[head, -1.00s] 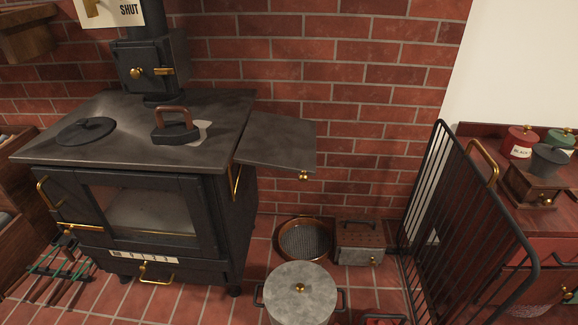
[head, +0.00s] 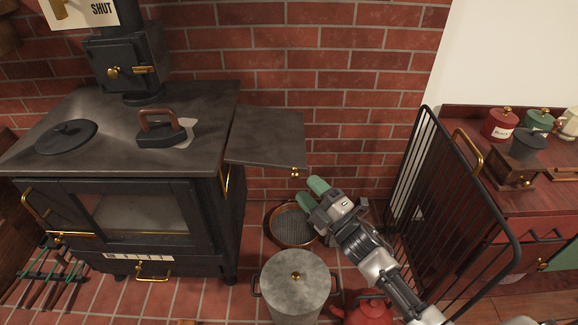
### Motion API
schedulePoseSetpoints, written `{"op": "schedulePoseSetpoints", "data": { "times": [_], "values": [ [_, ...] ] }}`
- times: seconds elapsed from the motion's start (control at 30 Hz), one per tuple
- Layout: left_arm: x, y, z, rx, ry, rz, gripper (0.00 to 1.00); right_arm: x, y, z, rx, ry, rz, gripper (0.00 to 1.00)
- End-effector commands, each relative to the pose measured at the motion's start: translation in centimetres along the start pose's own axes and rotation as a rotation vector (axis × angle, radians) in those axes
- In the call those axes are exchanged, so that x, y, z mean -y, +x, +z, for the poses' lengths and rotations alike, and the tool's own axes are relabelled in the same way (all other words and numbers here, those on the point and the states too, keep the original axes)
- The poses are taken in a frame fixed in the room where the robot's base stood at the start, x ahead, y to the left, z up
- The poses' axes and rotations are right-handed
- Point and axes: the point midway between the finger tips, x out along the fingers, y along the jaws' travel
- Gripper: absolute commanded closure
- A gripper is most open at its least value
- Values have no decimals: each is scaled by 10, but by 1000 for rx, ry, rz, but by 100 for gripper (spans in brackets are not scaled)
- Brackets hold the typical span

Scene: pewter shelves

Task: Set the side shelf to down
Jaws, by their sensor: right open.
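The side shelf (head: 266,135) is a dark metal flap on the right side of the black stove (head: 110,190). It stands out roughly level, a little below the stove top. A small brass knob (head: 295,173) sits at its front right corner. A brass bracket (head: 225,179) shows under its inner edge. My right gripper (head: 311,192), with green fingertips, is open and empty, below and a little right of the knob and apart from it. My left gripper is not in view.
A grey lidded pot (head: 296,284), a round sieve (head: 290,226) and a red kettle (head: 367,310) stand on the floor below. A black fire guard (head: 450,190) stands to the right. An iron (head: 163,129) rests on the stove top.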

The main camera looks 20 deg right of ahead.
Motion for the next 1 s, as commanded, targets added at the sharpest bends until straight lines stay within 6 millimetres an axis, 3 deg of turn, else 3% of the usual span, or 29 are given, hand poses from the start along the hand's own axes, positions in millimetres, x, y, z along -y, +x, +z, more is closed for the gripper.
{"op": "schedulePoseSetpoints", "data": {
  "times": [0.1, 0.33, 0.5, 0.77, 0.8, 1.0],
  "values": [
    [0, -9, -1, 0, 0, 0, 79, -3, 27, -1, 0, 0, 2, 50],
    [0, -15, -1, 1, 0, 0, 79, -1, 62, 0, 2, 2, 0, 50],
    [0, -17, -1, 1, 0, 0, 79, 0, 73, 0, 2, 3, -2, 50],
    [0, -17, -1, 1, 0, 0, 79, 1, 74, 0, 2, 3, -2, 50],
    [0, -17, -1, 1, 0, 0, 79, 1, 74, 0, 2, 3, -2, 51],
    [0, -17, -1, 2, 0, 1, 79, 0, 74, 0, 2, 3, 0, 82]
  ]
}}
